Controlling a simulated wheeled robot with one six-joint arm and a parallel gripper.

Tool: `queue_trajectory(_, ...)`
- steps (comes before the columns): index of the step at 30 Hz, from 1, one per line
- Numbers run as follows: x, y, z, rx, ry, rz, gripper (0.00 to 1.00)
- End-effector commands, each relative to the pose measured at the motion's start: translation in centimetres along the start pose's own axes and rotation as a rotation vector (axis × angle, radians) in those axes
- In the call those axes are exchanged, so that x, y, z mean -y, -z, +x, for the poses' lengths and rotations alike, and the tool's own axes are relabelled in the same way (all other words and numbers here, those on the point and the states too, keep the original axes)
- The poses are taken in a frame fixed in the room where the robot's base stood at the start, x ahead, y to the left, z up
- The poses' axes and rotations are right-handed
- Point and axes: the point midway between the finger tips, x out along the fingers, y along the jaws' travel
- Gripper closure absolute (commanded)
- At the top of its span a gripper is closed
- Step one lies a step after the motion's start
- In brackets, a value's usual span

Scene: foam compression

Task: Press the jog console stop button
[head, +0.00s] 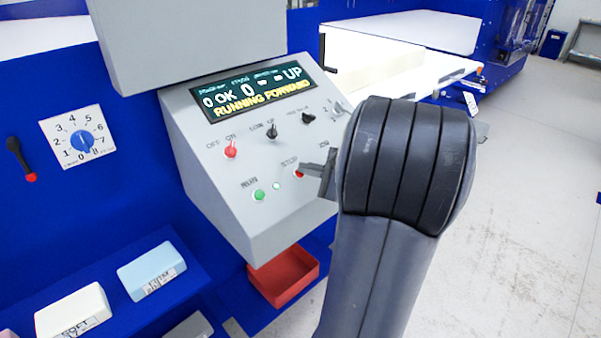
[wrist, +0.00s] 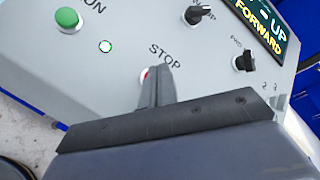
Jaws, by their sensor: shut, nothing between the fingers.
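The jog console (head: 215,190) is a grey sloped box with a display (head: 255,93) reading "RUNNING FORWARD". Its red stop button (head: 298,174) is partly hidden by my gripper (head: 303,168), whose fingertips are at it. In the wrist view a sliver of the red stop button (wrist: 145,74) shows beside the tips of my gripper (wrist: 158,70), under the STOP label. My gripper is shut and empty. I cannot tell whether the tips touch or press the button. The green run button (head: 259,195) sits to the left, with a small lit indicator (head: 276,186) between them.
A red off/on switch (head: 231,151) and black knobs (head: 275,131) sit above the buttons. A numbered dial (head: 82,140) and a lever (head: 20,160) are on the blue panel at left. A red tray (head: 285,276) is below the console. Foam blocks (head: 152,269) lie on a shelf.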

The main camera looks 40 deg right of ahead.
Motion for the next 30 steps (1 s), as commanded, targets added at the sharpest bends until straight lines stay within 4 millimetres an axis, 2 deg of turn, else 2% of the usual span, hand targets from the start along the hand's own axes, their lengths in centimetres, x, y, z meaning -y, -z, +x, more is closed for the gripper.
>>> queue_trajectory(21, -0.29, 0.28, 0.38, 0.0, -0.001, 0.001, 1.0)
queue_trajectory(30, 0.37, -0.38, -0.41, 0.0, -0.001, 0.0, 1.0)
